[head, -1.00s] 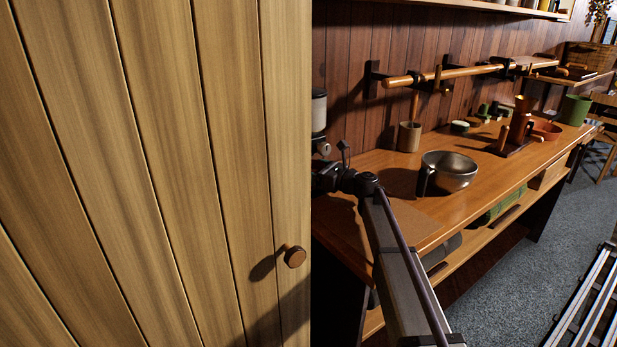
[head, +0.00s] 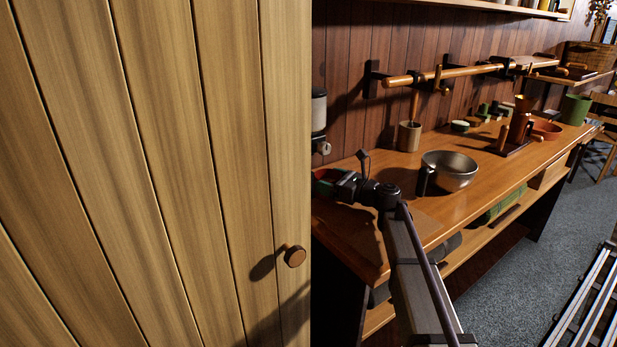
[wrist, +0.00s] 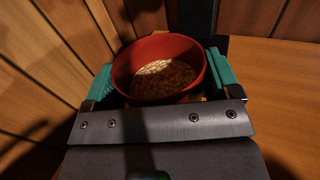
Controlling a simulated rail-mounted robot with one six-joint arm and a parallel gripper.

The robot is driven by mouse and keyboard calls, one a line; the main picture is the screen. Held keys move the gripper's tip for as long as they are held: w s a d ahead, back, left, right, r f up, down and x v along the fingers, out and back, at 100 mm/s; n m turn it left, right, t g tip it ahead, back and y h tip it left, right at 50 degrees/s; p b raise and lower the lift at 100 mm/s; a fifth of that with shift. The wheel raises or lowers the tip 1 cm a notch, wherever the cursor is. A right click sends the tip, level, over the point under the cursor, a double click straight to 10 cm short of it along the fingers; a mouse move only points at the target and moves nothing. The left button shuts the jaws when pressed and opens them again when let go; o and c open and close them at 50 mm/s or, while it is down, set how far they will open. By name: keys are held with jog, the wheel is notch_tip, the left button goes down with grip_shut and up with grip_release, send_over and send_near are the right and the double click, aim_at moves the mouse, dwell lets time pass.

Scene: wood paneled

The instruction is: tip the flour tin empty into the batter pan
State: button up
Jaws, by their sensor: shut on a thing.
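In the wrist view a round red tin (wrist: 122,85) sits upright between the green-padded fingers of my gripper (wrist: 160,77), which is shut on it. Grainy tan contents show inside the tin. In the head view my gripper (head: 328,182) is at the left end of the bench, partly hidden by a wooden panel. A metal pan (head: 452,177) with a dark handle stands upright on the bench, to the right of my gripper and apart from it. The inside bottom of the pan is only partly visible.
The vertical-plank wooden panel (head: 150,170) with a round knob fills the left of the head view. A wooden cup (head: 409,137) stands behind the pan. A brown jug (head: 520,122) and an orange bowl (head: 546,131) stand farther right. A rail (head: 450,73) runs along the wall.

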jog(key=shift+s+d, duration=1.45)
jog(key=shift+s, duration=0.25)
jog(key=shift+r, duration=0.1)
notch_tip(320, 180, up, 5)
jog(key=p, duration=0.5)
